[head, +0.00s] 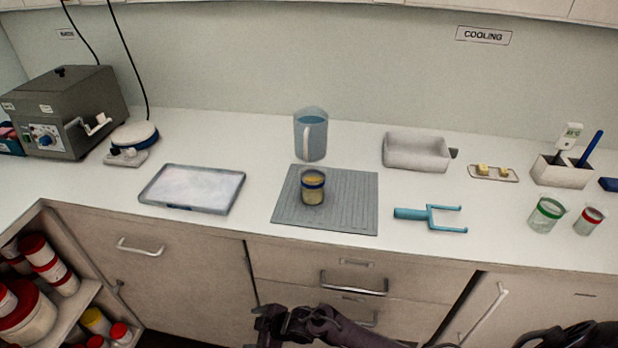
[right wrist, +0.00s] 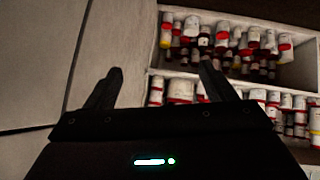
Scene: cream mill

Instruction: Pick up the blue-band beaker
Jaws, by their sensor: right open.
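The blue-band beaker (head: 312,196) stands upright on the ribbed grey mat (head: 353,213) in the middle of the counter. It is clear, with a blue band near the top and yellowish contents. My right gripper (head: 262,322) is low at the bottom of the head view, in front of the drawers and below the counter, well apart from the beaker. In the right wrist view its two fingers (right wrist: 160,82) are spread with nothing between them. My left gripper is not in view.
A blue-tinted jug (head: 311,140) stands behind the mat. A shallow tray (head: 192,208) lies left; a teal fork-like tool (head: 412,214) and a pale bin (head: 416,153) are right. Green-band (head: 545,217) and red-band (head: 588,222) beakers stand far right. Drawer handles (head: 354,285) protrude below the counter.

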